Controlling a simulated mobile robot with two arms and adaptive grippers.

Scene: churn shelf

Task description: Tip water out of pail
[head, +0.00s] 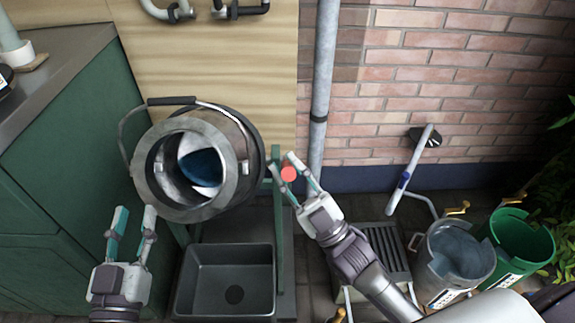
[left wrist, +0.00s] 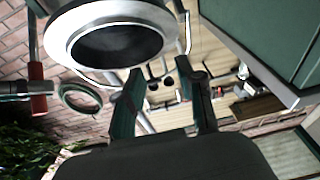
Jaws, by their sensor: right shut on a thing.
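A metal pail (head: 227,120) hangs tilted in a green stand (head: 277,250), its round mouth facing me. Blue water (head: 202,168) shows inside. A dark grip (head: 172,101) lies across the pail's top. My right gripper (head: 284,168) is shut on a red knob (head: 289,174) at the stand's right side. My left gripper (head: 133,212) is open and empty, below and left of the pail's mouth. In the left wrist view its fingers (left wrist: 165,92) stand apart with nothing between them, and the pail's pale rim (left wrist: 70,45) is near.
A dark basin (head: 190,285) stands below the pail. A green cabinet (head: 70,160) is at the left. A grey pipe (head: 325,70) runs down the wall.

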